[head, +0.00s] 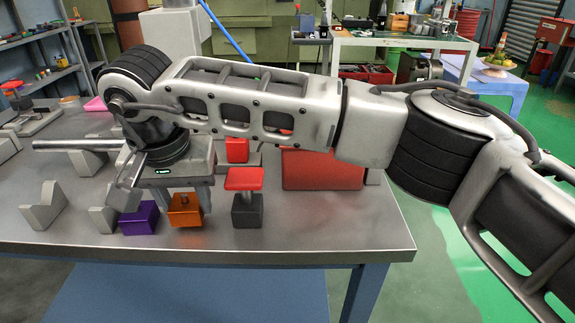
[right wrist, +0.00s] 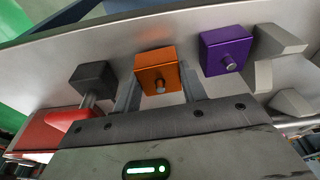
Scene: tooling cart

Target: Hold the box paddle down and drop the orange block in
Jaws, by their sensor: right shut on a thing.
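The orange block (head: 185,216) stands on the grey table between a purple block and a dark block. In the right wrist view the orange block (right wrist: 152,62), with a metal peg on its face, sits between my right gripper's fingers (right wrist: 158,92). My right gripper (head: 184,193) points down and is shut on it. A flat red plate (head: 244,178) stands on a dark block (head: 248,213) just right of it, possibly the paddle. A red box (head: 322,168) stands behind to the right, partly hidden by my arm. My left gripper is not in view.
A purple block (head: 140,220) is close on the left. Grey V-shaped supports (head: 44,207) and a metal rod (head: 75,145) lie further left. A small red piece (head: 237,150) is behind. The table's front right is clear.

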